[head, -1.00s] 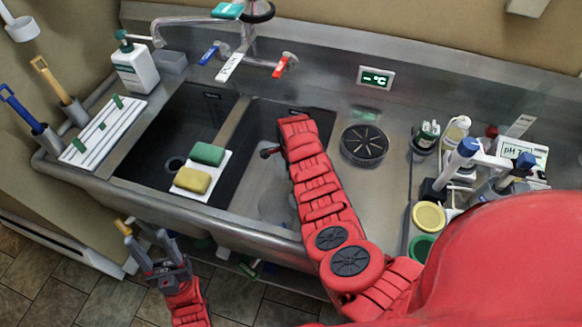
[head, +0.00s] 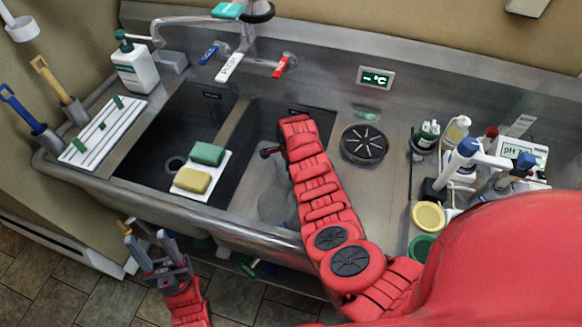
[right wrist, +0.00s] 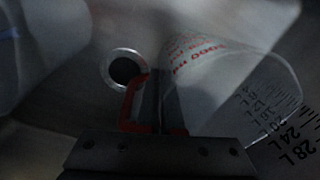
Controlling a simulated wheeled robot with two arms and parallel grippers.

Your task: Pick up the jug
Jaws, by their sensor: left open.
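The jug (right wrist: 205,65), a clear vessel with red print, is tilted in the right wrist view, close in front of my right gripper (right wrist: 160,95). A red bracket shape (right wrist: 130,105) shows beside the dark fingers; I cannot tell whether it is the jug's handle. Whether the fingers hold anything is unclear in the dim light. A translucent shape (head: 278,203) lies beside the arm there. My left gripper (head: 148,238) is open and empty in front of the sink.
A black litre scale (right wrist: 272,125) and a round drain (right wrist: 124,68) show near the jug. A soap bottle (head: 134,66) stands at the left; bottles and tubs (head: 428,216) crowd the right counter.

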